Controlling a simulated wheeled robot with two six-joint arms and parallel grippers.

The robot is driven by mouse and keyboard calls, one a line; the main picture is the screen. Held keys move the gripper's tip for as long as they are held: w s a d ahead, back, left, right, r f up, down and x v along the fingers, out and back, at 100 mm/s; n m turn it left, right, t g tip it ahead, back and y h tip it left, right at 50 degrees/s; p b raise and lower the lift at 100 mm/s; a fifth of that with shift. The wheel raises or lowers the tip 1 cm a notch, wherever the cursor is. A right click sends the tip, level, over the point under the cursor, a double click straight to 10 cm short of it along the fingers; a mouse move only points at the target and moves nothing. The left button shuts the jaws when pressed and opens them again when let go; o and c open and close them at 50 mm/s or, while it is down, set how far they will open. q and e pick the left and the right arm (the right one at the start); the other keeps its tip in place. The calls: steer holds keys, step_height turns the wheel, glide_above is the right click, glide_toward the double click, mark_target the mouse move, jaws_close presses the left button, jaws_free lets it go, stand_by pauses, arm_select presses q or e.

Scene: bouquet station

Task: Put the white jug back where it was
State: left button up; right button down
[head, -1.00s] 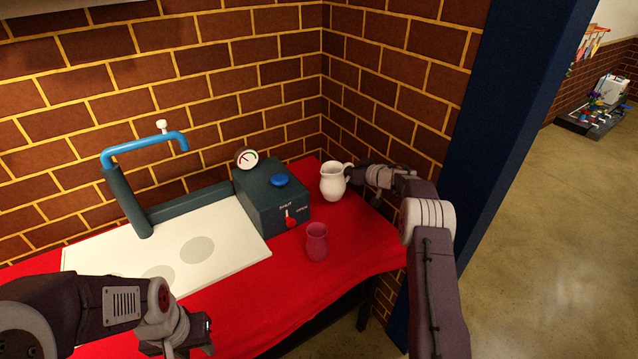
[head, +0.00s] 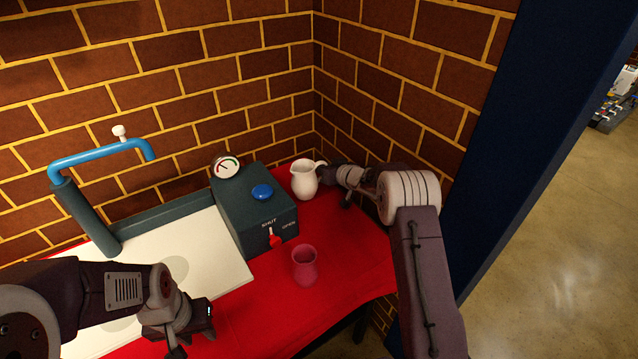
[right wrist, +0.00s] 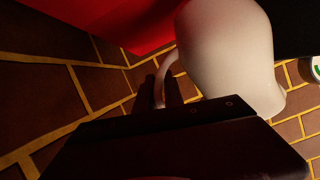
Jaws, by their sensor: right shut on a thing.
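The white jug (head: 304,181) is upright at the back right of the red-covered table, close to the right side of the dark box. My right gripper (head: 327,169) reaches it from the right and is shut on its handle. In the right wrist view the jug's white body (right wrist: 232,55) fills the upper right, and the handle (right wrist: 163,82) runs between the dark fingers (right wrist: 167,88). I cannot tell whether the jug's base touches the cloth. My left gripper (head: 207,318) is low at the front left, away from the jug; its finger gap is unclear.
The dark box (head: 250,212) carries a blue button, a gauge and a red lever. A pink cup (head: 304,266) stands in front of the jug on the red cloth (head: 345,235). A white board (head: 215,258) lies left. Brick walls (head: 375,110) close the back and right.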

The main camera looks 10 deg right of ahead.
arm_select(q)
steer(key=shift+s+f, duration=0.1)
steer(key=shift+f, duration=0.05)
arm_select(e)
steer(key=shift+f, duration=0.2)
arm_select(q)
steer(key=shift+f+b, duration=0.55)
steer(key=shift+b, duration=0.15)
arm_select(e)
step_height(320, 180, down, 3)
steer(key=shift+s+r, duration=0.1)
steer(key=shift+f, duration=0.2)
arm_select(q)
steer(key=shift+r, duration=0.1)
arm_select(e)
steer(key=shift+r, duration=0.1)
steer(key=c, duration=1.4)
jaws_free()
steer(key=shift+c, duration=0.2)
